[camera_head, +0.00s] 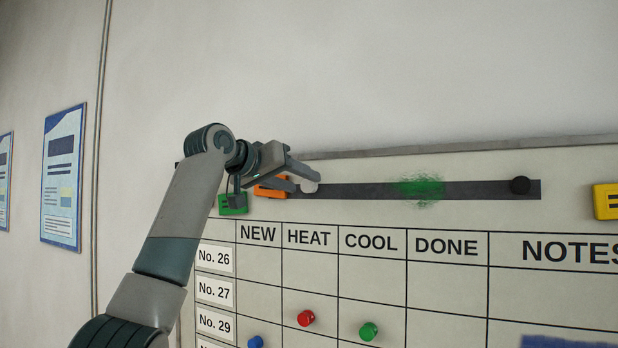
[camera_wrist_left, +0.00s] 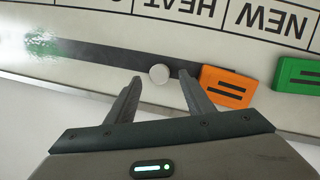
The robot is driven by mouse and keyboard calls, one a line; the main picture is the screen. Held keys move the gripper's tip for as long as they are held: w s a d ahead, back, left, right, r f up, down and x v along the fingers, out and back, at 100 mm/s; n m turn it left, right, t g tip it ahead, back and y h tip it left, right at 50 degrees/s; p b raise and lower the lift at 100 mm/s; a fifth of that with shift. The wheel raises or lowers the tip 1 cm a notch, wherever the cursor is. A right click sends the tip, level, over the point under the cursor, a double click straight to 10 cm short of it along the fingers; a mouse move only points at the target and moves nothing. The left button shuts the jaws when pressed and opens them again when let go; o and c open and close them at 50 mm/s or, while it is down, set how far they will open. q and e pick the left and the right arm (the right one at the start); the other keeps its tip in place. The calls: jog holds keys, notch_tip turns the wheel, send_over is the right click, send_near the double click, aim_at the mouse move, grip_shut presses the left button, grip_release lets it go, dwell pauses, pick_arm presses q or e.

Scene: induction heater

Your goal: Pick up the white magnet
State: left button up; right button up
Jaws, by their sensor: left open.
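The white magnet (camera_head: 309,187) is a small round disc on the dark strip (camera_head: 370,190) near the top of the whiteboard, at the strip's left end. In the left wrist view the white magnet (camera_wrist_left: 159,74) lies just beyond and between the fingertips. My left gripper (camera_head: 312,182) is open at the magnet in the head view, and its two fingers also show spread in the left wrist view (camera_wrist_left: 160,82). I cannot tell whether a finger touches the magnet. My right gripper is not in view.
An orange block (camera_wrist_left: 228,86) sits close beside one finger, with a green block (camera_wrist_left: 297,75) farther right. A black magnet (camera_head: 520,185) is at the strip's right end, and a green smudge (camera_head: 420,188) marks its middle. Red (camera_head: 306,318) and green (camera_head: 369,331) magnets sit lower on the board.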

pick_arm(q)
jog(key=shift+x, duration=0.8)
jog(key=shift+a+f, duration=0.1)
jog(key=c, duration=1.1)
